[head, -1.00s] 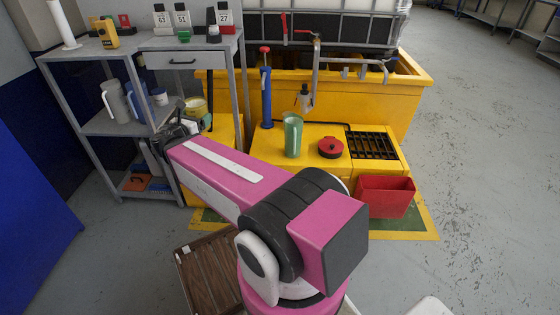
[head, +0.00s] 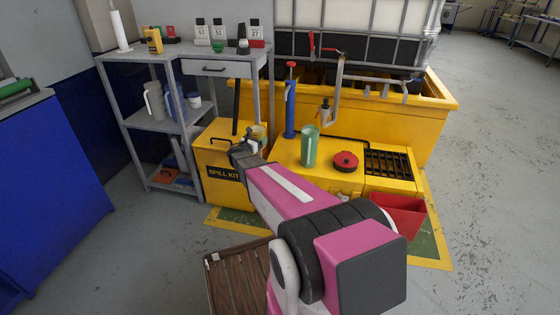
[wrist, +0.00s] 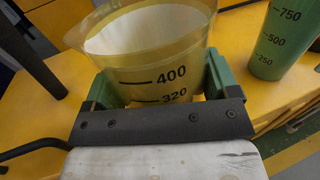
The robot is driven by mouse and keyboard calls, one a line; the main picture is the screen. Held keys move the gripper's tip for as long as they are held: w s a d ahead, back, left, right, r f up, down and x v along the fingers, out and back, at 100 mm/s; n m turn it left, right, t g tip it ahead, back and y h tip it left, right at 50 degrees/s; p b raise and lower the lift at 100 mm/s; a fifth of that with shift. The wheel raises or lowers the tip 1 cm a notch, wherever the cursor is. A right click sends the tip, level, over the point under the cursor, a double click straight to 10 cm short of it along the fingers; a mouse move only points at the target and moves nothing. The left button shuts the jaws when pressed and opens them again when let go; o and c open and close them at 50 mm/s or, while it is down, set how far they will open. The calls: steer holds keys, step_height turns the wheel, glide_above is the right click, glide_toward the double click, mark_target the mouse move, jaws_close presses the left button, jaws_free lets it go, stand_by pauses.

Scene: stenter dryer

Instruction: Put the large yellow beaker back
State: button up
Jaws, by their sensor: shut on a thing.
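The large yellow beaker (wrist: 150,60) is translucent, with dark marks reading 400 and 320, and looks upright in the wrist view. My gripper (wrist: 160,88) is shut on it, one green finger at each side. I cannot tell whether the beaker's base touches the surface below.
A grey shelf unit (head: 158,130) with jugs and bottles stands on the left. A red bin (head: 398,213) is at the right. A blue panel (head: 45,190) is at far left.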

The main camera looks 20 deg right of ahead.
steer(key=d+f, duration=0.2)
steer(key=d, duration=0.1)
steer(key=s+d+f, duration=0.1)
steer(key=d+f, duration=0.1)
steer(key=d, duration=0.2)
steer(key=d+f, duration=0.3)
steer(key=d, duration=0.1)
steer(key=shift+s+d, duration=0.15)
steer(key=shift+d, duration=0.05)
steer(key=shift+f, duration=2)
steer(key=shift+f, duration=0.15)
